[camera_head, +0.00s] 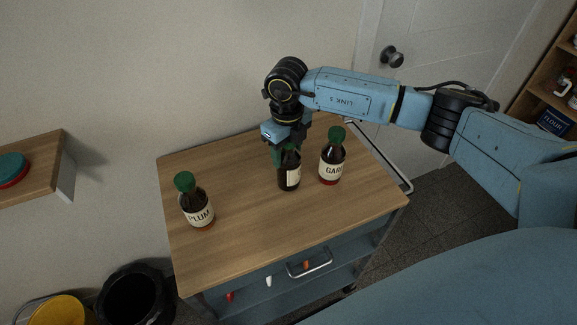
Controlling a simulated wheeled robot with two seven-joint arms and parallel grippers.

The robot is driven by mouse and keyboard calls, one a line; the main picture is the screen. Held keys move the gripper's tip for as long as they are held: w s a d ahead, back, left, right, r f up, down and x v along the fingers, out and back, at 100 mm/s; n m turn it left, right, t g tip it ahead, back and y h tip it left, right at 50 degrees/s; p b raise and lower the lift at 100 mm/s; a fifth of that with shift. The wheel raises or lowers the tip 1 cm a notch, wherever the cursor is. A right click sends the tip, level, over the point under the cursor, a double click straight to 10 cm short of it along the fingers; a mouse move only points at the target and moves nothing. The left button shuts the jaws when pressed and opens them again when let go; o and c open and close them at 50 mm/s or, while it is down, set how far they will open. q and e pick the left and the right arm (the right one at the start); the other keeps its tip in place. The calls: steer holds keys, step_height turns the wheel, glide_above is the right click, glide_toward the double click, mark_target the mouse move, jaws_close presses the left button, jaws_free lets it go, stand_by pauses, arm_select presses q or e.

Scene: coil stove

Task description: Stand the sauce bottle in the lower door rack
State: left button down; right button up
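Three dark sauce bottles stand upright on a wooden cart top. The left bottle (196,204) has a green cap and a label reading PLUM. The right bottle (332,160) has a green cap and a label beginning GAR. The middle bottle (289,180) has a pale label turned aside, and its top is hidden by my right gripper. My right gripper (287,154) points down at the middle bottle's neck, with its fingers at the upper part. I cannot tell whether they are closed on it. My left gripper and the door rack are not in view.
A white door (440,60) stands behind.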

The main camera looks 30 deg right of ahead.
steer(key=c, duration=0.8)
step_height(320, 180, up, 10)
steer(key=shift+r, duration=0.1)
steer(key=n, duration=0.3)
steer(key=shift+s+a+n+b, duration=0.2)
steer(key=shift+s+n+b, duration=0.1)
steer(key=shift+n+b, duration=0.1)
steer(key=n, duration=0.3)
steer(key=shift+s+a+f+n, duration=0.2)
steer(key=shift+s+f+n, duration=0.1)
steer(key=shift+s+n, duration=0.1)
steer(key=n, duration=0.4)
steer(key=shift+s+a+f, duration=0.1)
steer(key=shift+s+a, duration=0.1)
steer(key=shift+s, duration=0.15)
steer(key=s+n, duration=0.1)
steer(key=n, duration=0.6)
steer(key=s+a+f+n+b, duration=0.1)
steer(key=s+n, duration=0.1)
steer(key=n, duration=0.5)
steer(key=s+a+n, duration=0.1)
steer(key=n, duration=0.5)
steer(key=shift+s+f+n, duration=0.2)
steer(key=shift+n, duration=0.2)
